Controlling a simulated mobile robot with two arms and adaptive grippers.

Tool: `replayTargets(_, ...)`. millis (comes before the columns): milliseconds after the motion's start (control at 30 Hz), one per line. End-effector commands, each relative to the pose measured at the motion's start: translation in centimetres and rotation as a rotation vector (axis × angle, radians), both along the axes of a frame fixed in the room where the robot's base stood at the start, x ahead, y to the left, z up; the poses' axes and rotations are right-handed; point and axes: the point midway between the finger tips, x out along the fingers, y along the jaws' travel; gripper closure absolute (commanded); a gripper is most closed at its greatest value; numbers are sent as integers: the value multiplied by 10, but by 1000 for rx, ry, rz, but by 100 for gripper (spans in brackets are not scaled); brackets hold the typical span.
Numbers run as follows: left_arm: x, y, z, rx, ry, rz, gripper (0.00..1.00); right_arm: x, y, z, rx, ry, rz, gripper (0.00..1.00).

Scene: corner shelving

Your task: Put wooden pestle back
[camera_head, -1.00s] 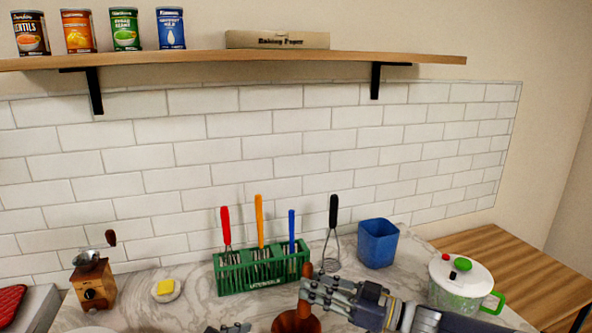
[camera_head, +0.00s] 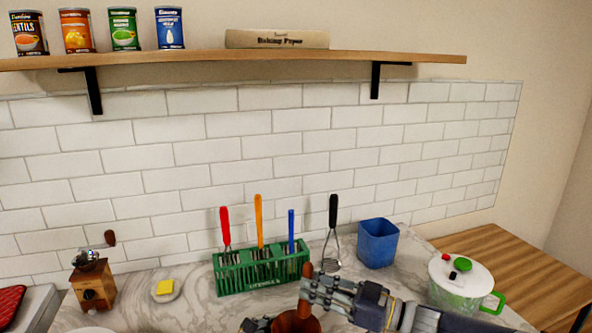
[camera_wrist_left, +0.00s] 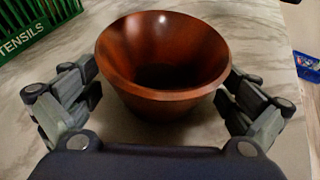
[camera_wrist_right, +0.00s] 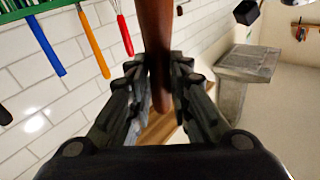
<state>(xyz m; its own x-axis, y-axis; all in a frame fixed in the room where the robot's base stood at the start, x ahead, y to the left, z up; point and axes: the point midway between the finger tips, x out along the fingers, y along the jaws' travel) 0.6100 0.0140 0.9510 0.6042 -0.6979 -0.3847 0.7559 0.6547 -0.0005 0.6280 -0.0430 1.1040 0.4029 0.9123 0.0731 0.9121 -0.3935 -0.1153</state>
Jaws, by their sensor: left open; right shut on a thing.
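The wooden pestle (camera_wrist_right: 156,45) is a reddish-brown rod between the fingers of my right gripper (camera_wrist_right: 158,75), which is shut on it. The brown wooden mortar bowl (camera_wrist_left: 165,85) sits on the marble counter and looks empty in the left wrist view. In the head view, the bowl (camera_head: 296,324) is cut off at the bottom. My left gripper (camera_wrist_left: 158,100) is open, with its fingers on either side of the bowl.
A green utensil rack (camera_head: 245,275) stands behind the bowl. A coffee grinder (camera_head: 92,287) and a butter dish (camera_head: 166,290) are to the left.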

Motion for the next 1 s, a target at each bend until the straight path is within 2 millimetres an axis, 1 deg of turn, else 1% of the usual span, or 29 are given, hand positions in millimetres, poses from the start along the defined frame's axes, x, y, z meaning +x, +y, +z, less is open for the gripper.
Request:
replayTargets(33, -6, 6, 2, 1, 0, 1, 0, 0, 1, 0, 1, 0, 2, 100)
replayTargets(200, -22, 26, 13, 1, 0, 1, 0, 0, 1, 0, 2, -1, 2, 100)
replayTargets(400, -37, 42, 23, 1, 0, 0, 0, 0, 1, 0, 2, 0, 2, 100)
replayTargets(533, -40, 45, 24, 1, 1, -1, 0, 0, 1, 0, 2, 0, 2, 100)
replayTargets(833, -39, 45, 24, 1, 0, 1, 0, 0, 1, 1, 2, 0, 2, 100)
replayTargets(1000, -36, 46, 24, 14, -9, 15, 0, 1, 5, 12, 3, -1, -2, 100)
